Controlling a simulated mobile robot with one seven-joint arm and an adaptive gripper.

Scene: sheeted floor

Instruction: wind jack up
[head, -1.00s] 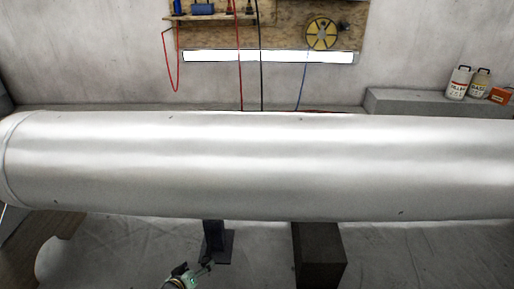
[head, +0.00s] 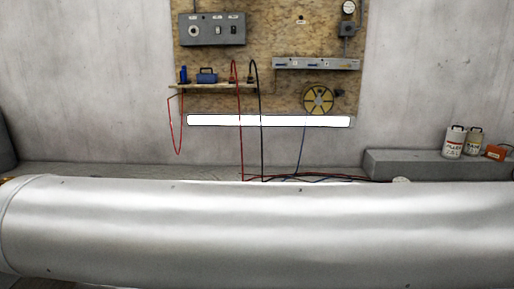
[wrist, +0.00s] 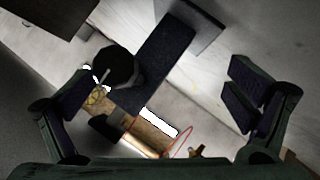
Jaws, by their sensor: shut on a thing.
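My gripper (wrist: 160,104) shows only in the wrist view, with one finger at the left and one at the right. It is shut on the jack's crank, though the contact is hard to make out. The jack (wrist: 166,57) is a dark blue post running slantwise between the fingers. A dark round knob (wrist: 116,66) with a thin pale rod beside it lies nearer the left finger. The large silver cylinder (head: 260,232) fills the bottom of the head view and hides the floor behind it. The jack is out of the head view.
A wooden wall board (head: 285,40) carries switch boxes, a yellow reel (head: 319,99) and hanging cords. Jugs (head: 454,142) and an orange box (head: 495,152) stand on a grey ledge (head: 410,163) at the right.

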